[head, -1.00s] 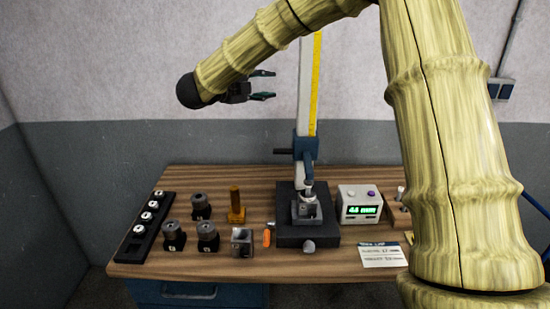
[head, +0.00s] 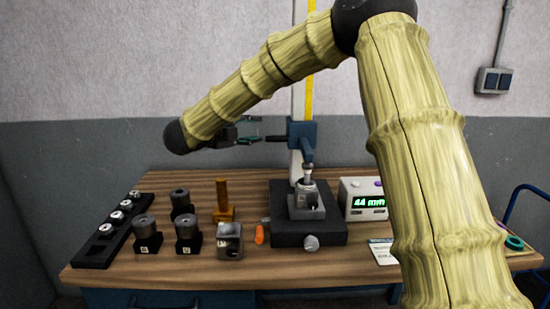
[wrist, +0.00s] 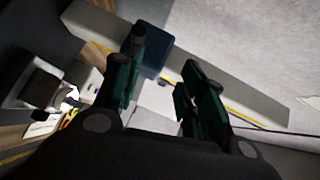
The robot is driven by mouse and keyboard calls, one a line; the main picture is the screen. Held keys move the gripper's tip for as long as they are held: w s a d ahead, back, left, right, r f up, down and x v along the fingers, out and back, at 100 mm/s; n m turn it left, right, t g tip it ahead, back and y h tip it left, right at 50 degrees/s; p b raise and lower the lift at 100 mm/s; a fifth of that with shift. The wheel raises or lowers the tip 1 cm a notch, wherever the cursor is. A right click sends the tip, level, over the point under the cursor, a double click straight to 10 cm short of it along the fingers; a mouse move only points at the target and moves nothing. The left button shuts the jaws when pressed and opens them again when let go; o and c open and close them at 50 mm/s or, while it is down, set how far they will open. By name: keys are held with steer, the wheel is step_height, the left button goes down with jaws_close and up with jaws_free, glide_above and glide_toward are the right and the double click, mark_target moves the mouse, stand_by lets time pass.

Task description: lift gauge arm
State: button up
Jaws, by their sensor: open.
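The gauge stands on the bench, with a white column (head: 298,101) with a yellow scale, a blue arm carriage (head: 302,133) and a dark base (head: 287,234). The carriage's probe reaches down to a grey metal part (head: 307,204) on the base; I cannot tell whether they touch. A short dark handle (head: 276,139) sticks out left of the carriage. My gripper (head: 249,140) is open at about carriage height, just left of the handle. In the wrist view the blue carriage (wrist: 152,57) and handle (wrist: 138,38) lie close beyond my open fingers (wrist: 158,75).
A readout box (head: 363,199) with a green display stands right of the base. Left of the base are an orange object (head: 260,234), a metal block (head: 230,242), a brass post (head: 222,198), several grey cylinders (head: 187,231) and a black rack (head: 104,237).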

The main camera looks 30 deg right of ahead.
steer(key=b, duration=0.3)
glide_toward(271, 140)
steer(key=d, duration=0.1)
steer(key=p+x, duration=0.1)
steer(key=x, duration=1)
steer(key=shift+w+p, duration=0.1)
steer(key=shift+p, duration=0.25)
jaws_close()
